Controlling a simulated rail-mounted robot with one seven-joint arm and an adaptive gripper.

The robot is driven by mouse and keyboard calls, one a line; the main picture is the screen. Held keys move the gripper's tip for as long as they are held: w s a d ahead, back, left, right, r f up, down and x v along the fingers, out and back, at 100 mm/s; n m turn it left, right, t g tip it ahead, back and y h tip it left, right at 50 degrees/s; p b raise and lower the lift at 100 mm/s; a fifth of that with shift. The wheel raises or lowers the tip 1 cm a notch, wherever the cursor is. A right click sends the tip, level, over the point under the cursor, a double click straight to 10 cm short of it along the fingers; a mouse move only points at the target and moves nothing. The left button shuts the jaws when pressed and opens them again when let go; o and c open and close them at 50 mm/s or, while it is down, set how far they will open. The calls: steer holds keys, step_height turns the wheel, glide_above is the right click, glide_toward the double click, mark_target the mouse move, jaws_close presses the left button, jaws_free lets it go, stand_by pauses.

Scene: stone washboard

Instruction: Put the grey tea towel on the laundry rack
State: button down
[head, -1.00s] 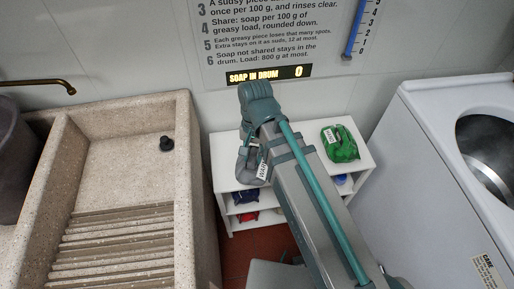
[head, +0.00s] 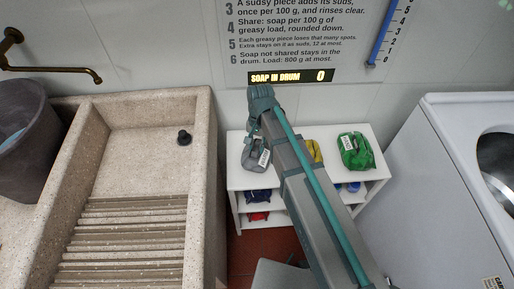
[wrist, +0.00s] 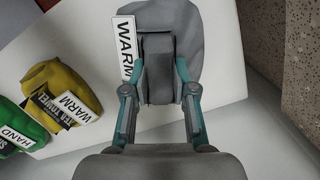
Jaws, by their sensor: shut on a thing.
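The grey tea towel, a bunched grey bundle (head: 250,154) with a white tag, is at the left end of a white shelf unit's top in the head view. In the wrist view the grey cloth (wrist: 192,25) and its "WARM" tag fill the top middle. My gripper (wrist: 158,78) is shut on the grey towel, with cloth between its two teal fingers. In the head view my arm hides most of the grip. I cannot tell whether the towel touches the shelf top. No separate laundry rack can be made out.
The white shelf unit (head: 236,178) holds a yellow bundle (head: 314,150), a green bundle (head: 356,151) on top, and blue and red ones below. A stone washboard sink (head: 202,200) stands left, with a grey bucket (head: 22,140) beyond. A white washer (head: 430,170) stands right.

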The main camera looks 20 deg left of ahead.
mark_target(258, 143)
steer(key=shift+f, duration=0.9)
steer(key=shift+f, duration=0.1)
steer(key=c, duration=0.9)
jaws_free()
steer(key=shift+c, duration=0.2)
step_height(258, 143, up, 12)
steer(key=w, duration=0.1)
steer(key=shift+w, duration=0.35)
